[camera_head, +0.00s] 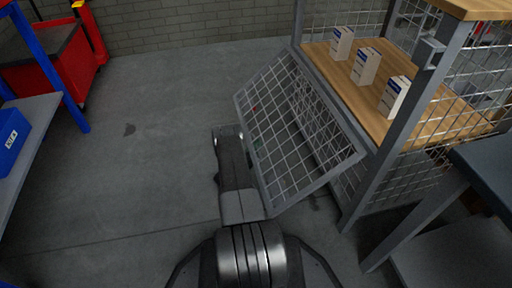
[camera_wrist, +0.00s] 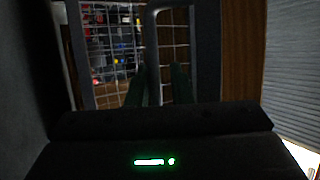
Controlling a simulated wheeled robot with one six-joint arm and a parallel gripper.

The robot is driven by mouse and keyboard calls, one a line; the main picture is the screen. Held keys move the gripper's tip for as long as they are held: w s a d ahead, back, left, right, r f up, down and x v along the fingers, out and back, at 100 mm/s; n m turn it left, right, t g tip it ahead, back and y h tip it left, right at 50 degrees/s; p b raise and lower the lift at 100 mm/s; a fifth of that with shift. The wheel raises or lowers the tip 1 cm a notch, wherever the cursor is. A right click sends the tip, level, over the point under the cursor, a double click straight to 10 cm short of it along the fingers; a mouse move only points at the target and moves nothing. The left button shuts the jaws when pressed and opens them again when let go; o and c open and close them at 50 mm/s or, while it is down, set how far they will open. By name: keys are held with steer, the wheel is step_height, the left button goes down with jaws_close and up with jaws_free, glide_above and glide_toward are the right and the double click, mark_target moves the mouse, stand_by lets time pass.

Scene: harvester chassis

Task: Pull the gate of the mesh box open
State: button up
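The mesh box (camera_head: 410,110) stands at the right in the head view, with a grey frame and wire sides. Its gate (camera_head: 300,130), a grey-framed mesh panel, stands swung out from the front, leaving a gap to the shelf. My arm reaches up to the gate's left side; my gripper is mostly hidden behind the mesh there. In the dark wrist view, the two fingers of my gripper (camera_wrist: 160,85) stand closely either side of the upright bar of a grey handle (camera_wrist: 153,45) and look shut on it. Gate mesh (camera_wrist: 115,45) shows behind.
Several white boxes (camera_head: 365,66) stand on the wooden shelf (camera_head: 325,63) inside. A dark table (camera_head: 485,165) is close at the right. A blue-posted rack (camera_head: 48,60) and a red cart (camera_head: 75,60) are at the left. The floor (camera_head: 150,150) between is clear.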

steer(key=shift+o, duration=1)
steer(key=v, duration=0.7)
steer(key=shift+a, duration=0.2)
steer(key=shift+s, duration=0.1)
steer(key=x, duration=0.7)
steer(key=shift+d+r, duration=0.1)
steer(key=shift+d, duration=0.05)
steer(key=shift+a+r, duration=0.45)
steer(key=shift+a, duration=0.05)
